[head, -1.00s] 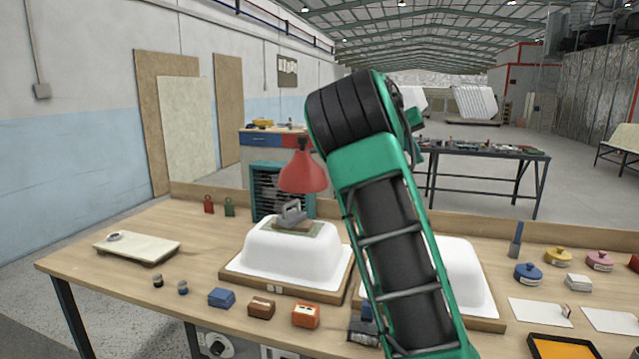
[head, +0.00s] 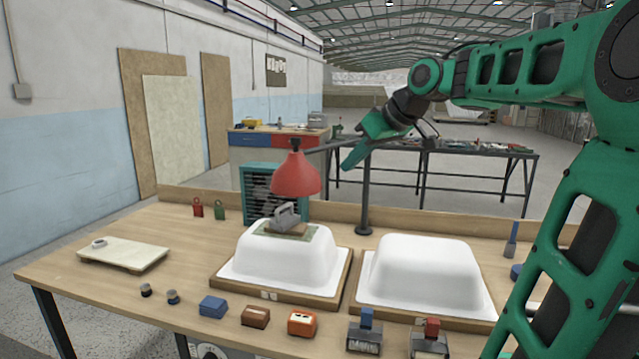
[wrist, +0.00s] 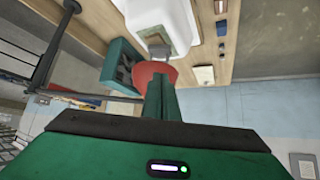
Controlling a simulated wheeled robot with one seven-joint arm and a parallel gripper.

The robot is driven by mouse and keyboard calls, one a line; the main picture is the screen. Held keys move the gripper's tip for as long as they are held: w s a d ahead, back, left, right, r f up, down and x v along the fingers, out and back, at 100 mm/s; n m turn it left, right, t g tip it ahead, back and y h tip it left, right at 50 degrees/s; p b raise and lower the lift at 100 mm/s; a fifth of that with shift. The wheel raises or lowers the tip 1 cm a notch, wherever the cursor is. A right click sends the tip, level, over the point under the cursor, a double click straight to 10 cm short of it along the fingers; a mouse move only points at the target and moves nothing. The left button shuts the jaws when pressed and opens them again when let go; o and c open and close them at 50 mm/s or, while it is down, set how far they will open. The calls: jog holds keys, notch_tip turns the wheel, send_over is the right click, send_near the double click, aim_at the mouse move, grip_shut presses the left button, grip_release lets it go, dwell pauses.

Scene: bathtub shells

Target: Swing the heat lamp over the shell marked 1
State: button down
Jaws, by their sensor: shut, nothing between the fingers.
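The heat lamp has a red cone shade (head: 296,176) on a dark horizontal arm, carried by a dark post (head: 364,195) between and behind the shells. The shade hangs above the left white shell (head: 270,264). The right white shell (head: 422,268) has nothing above it. A small tag on the left shell's board is too small to read; no number is legible on the right one. My gripper (head: 347,167) is shut and empty, by the lamp arm near the post; I cannot tell whether it touches. In the wrist view its fingers (wrist: 161,98) overlap the red shade (wrist: 152,75).
A grey iron-like block (head: 286,217) sits on a green patch on the left shell. A teal slatted box (head: 262,192) stands behind it. Several small blocks and stamps line the front edge. A pale board (head: 123,253) lies at the left.

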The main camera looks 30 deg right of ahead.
aim_at(303, 177)
jog(key=x, duration=0.8)
jog(key=r+x, duration=0.1)
jog(key=x, duration=0.3)
jog(key=shift+w+a+f, duration=0.15)
jog(key=shift+w+a, duration=0.1)
jog(key=shift+w, duration=0.25)
jog(key=shift+w+a+f, duration=0.15)
jog(key=shift+w, duration=0.5)
jog(key=w+a, duration=0.2)
jog(key=w, duration=0.3)
jog(key=shift+a, duration=0.4)
jog(key=s, duration=0.2)
jog(key=s+r, duration=0.1)
jog(key=s, duration=0.1)
jog(key=shift+r, duration=0.15)
jog(key=a+v, duration=0.1)
jog(key=v, duration=0.8)
jog(key=shift+s+r, duration=0.2)
jog(key=shift+s, duration=0.1)
